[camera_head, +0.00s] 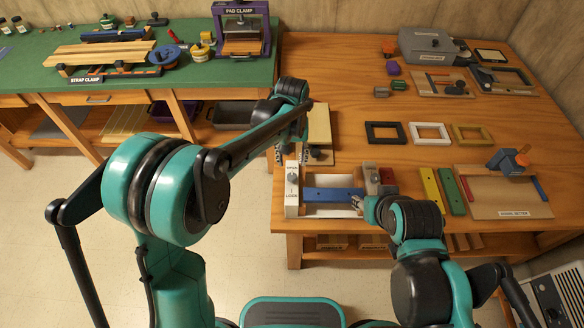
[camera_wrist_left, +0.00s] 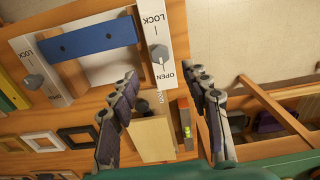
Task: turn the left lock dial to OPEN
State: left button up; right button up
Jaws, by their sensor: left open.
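The left lock dial (camera_head: 292,178) is a grey knob on a white upright plate (camera_head: 292,203) marked OPEN and LOCK. In the left wrist view the same dial (camera_wrist_left: 157,53) sits between the two words; its exact pointing is too small to tell. My left gripper (camera_wrist_left: 160,77) is open and empty, its fingers pointing at the plate, with the dial beyond and between the fingertips, apart from them. In the head view this gripper (camera_head: 298,150) is just behind the plate. My right gripper (camera_head: 362,205) is near the right end of the blue board (camera_head: 330,194); its jaws are unclear.
A second white plate with a dial (camera_wrist_left: 32,81) stands at the board's other end. A pale block (camera_wrist_left: 152,138) lies close to the left fingers. The table's left edge is close by.

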pick_arm(q)
jog(key=shift+r, duration=1.9)
jog(key=s+a+r+t, duration=0.3)
jog(key=s+a+r, duration=0.3)
jog(key=s+a, duration=0.35)
jog(key=s+a+f+t, duration=0.1)
jog(key=s+a+t, duration=0.3)
jog(key=s+a, duration=0.3)
jog(key=shift+s+a+f, duration=0.25)
jog(key=shift+s+f, duration=0.15)
jog(key=shift+s, duration=0.75)
